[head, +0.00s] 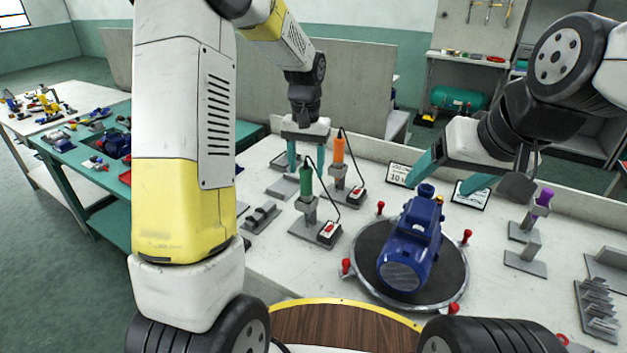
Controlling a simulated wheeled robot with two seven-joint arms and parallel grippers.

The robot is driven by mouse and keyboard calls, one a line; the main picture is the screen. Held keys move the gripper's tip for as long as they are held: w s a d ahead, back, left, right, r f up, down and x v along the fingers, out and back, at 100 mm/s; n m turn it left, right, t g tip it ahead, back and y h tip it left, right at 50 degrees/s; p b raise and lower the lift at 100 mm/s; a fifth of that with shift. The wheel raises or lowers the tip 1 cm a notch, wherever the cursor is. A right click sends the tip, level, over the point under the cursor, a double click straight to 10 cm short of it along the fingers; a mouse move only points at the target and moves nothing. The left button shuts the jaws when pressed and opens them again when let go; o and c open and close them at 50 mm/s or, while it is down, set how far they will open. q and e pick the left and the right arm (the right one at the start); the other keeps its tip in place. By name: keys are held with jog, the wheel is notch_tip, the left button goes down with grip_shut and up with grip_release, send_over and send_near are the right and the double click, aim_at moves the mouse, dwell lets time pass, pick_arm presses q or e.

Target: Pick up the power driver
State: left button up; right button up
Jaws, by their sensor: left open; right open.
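Two upright corded tools stand in grey holders on the pale bench: one with a green grip (306,182) and one with an orange grip (339,149). Each has a black cable to a small box with a red top. I cannot tell which is the power driver. My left gripper (306,168) is open and points down, its teal fingers to either side of the green grip's top in the picture; contact is not clear. My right gripper (443,190) is open and empty, over the top of the blue pump (410,243).
The pump sits on a round dark turntable (362,279) with red knobs around its rim. A purple-handled tool (544,196) stands in a holder at the right. Grey brackets (597,305) lie at the right edge. Small label cards stand behind the pump. A green side table (62,150) holds parts at left.

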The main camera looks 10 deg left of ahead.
aim_at(306, 187)
pick_arm(q)
notch_tip(306, 187, down, 7)
jog(key=shift+f, duration=0.1)
grip_shut()
dwell(0.4)
